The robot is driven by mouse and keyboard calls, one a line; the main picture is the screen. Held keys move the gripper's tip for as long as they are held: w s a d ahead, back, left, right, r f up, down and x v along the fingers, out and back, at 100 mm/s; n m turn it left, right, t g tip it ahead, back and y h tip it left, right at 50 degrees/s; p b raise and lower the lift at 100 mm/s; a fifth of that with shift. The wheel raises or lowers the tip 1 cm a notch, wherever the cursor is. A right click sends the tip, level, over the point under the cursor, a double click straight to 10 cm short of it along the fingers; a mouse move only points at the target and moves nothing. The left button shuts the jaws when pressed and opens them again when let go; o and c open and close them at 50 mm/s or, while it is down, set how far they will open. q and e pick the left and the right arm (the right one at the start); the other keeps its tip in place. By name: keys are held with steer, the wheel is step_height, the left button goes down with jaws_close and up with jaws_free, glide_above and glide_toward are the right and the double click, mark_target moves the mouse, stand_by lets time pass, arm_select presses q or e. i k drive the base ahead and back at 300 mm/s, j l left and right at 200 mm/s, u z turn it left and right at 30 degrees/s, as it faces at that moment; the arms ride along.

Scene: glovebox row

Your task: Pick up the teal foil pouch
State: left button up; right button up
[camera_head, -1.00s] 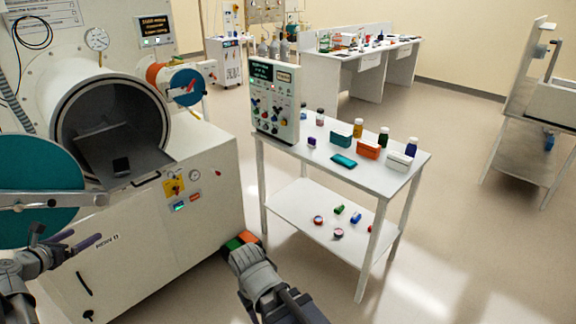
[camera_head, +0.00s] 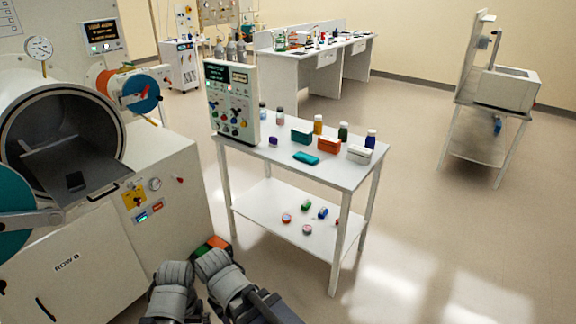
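The teal foil pouch (camera_head: 306,158) lies flat near the front edge of the white table's top (camera_head: 345,178). Just behind it are a dark teal box (camera_head: 301,137) and an orange box (camera_head: 328,146). My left arm and my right arm show at the bottom of the head view, close together, below and to the left of the table. Both are well apart from the pouch. The fingers of both grippers are hidden or cannot be made out.
A white box (camera_head: 359,155), several bottles and a control panel (camera_head: 232,103) share the tabletop. Small items lie on the lower shelf (camera_head: 262,209). An open antechamber (camera_head: 62,130) stands at left. The floor (camera_head: 430,230) right of the table is clear.

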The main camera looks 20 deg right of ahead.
mark_target(311, 160)
steer(key=i+l, duration=0.6)
steer(key=i, duration=0.2)
steer(key=i+l+z, duration=0.2)
steer(key=i, duration=0.3)
steer(key=l+z, duration=0.15)
steer(key=z, duration=1.45)
steer(key=i, duration=0.5)
